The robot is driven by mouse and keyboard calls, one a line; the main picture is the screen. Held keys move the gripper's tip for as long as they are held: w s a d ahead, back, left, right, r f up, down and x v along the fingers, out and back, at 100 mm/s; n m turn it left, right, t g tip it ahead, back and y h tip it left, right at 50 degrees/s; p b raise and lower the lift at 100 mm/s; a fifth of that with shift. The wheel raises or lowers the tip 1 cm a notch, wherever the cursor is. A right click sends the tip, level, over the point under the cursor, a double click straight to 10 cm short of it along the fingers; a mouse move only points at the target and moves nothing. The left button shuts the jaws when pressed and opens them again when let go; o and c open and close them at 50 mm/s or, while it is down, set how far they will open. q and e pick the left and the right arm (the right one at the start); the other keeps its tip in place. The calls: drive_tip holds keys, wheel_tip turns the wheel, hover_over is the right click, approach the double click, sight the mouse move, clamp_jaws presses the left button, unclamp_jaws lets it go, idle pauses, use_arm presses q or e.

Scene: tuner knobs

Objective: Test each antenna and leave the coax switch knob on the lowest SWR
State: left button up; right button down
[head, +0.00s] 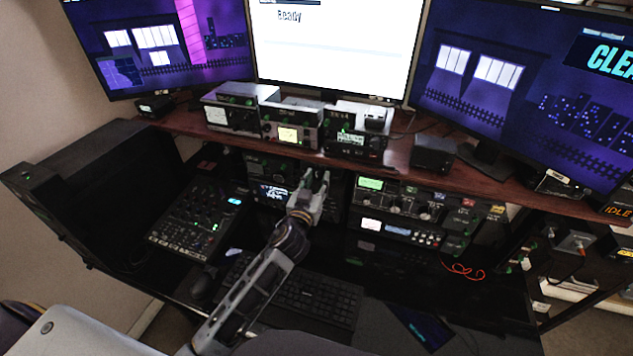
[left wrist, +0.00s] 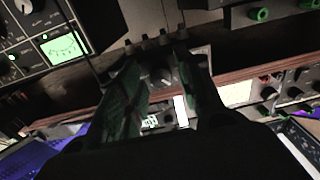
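My left gripper (head: 318,182) reaches up over the desk, just below the front edge of the shelf. In the left wrist view its two dark fingers (left wrist: 163,80) are apart, with a small dark knob-like part visible in the gap; contact cannot be told. On the shelf stand a grey box with a meter (head: 232,117), a unit with a lit yellow meter (head: 289,135) and a unit with a green display (head: 352,140). A lit green meter (left wrist: 63,48) shows in the left wrist view. I cannot tell which unit is the coax switch. My right gripper is not in view.
The wooden shelf (head: 400,166) crosses above the desk, with racked radios (head: 397,232) below. A mixer (head: 197,220) and keyboard (head: 315,298) lie on the desk. Three monitors stand behind; the middle monitor (head: 335,60) reads "Ready".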

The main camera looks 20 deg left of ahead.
use_arm(q)
clamp_jaws()
drive_tip(key=shift+m, duration=3.9)
drive_tip(key=shift+o, duration=1.7)
unclamp_jaws()
